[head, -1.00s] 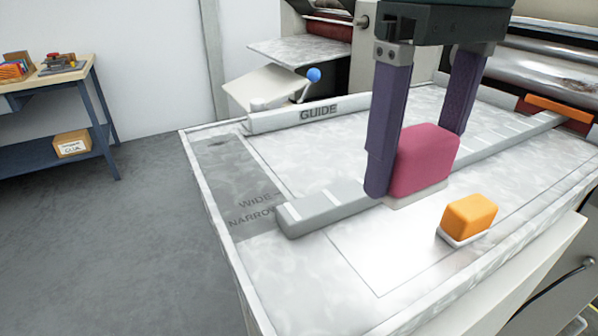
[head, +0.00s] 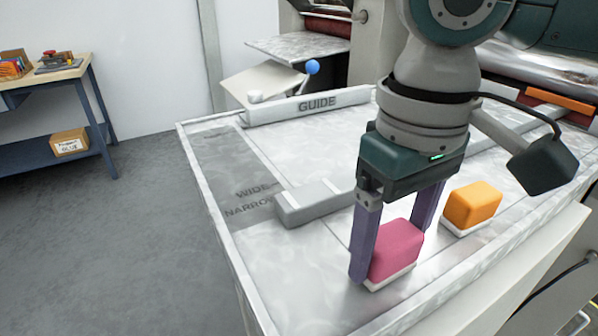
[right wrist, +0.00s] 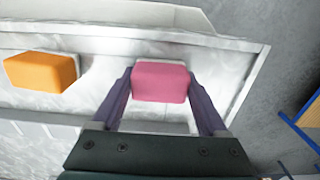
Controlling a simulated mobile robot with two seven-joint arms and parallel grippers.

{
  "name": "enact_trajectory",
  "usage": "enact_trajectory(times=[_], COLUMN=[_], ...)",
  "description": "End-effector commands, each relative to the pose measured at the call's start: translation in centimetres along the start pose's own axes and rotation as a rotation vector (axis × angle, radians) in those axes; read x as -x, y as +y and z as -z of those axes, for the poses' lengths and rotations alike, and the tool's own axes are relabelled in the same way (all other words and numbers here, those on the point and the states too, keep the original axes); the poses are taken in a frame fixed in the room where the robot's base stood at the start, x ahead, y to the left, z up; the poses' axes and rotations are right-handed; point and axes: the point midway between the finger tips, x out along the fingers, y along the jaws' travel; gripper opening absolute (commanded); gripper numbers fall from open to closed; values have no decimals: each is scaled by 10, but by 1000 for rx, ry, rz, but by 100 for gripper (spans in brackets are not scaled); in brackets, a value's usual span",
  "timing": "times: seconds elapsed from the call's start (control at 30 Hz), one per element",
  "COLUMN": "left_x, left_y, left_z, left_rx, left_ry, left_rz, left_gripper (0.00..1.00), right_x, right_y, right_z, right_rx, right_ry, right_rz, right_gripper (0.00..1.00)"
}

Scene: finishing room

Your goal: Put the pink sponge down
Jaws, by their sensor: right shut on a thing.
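The pink sponge (head: 397,250) has a white underside and is between the purple fingers of my right gripper (head: 392,246), which is shut on it. It is low over the front part of the metal table, left of and nearer than the orange sponge. I cannot tell whether its underside touches the table. In the right wrist view the pink sponge (right wrist: 160,82) sits between the fingertips (right wrist: 160,88). My left gripper is not in view.
An orange sponge (head: 472,205) rests on the metal table (head: 300,262) to the right. A grey bar (head: 315,200) lies behind the pink sponge, and a GUIDE bar (head: 310,107) is farther back. A blue-knobbed lever (head: 312,68) stands behind it. Bare table lies to the left.

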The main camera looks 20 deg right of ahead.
Motion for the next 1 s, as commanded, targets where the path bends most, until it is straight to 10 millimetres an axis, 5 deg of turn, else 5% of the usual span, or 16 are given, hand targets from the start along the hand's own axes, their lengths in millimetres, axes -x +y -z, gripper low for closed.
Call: enact_trajectory(times=[0.1, 0.13, 0.3, 0.67, 1.0], left_x=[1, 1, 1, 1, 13], left_y=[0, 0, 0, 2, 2], left_z=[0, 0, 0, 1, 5], left_rx=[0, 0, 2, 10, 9], left_ry=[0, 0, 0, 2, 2], left_rz=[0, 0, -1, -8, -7], left_gripper=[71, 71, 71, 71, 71], right_x=[-2, -3, -2, 6, 79], right_y=[0, 0, 0, 0, 0], right_z=[0, 0, 0, 1, 1], right_rx=[0, 0, 0, 0, 1], right_ry=[-1, -1, 0, 4, 5], right_rz=[1, 1, 1, 1, 1], right_gripper=[32, 79, 98, 100, 100])
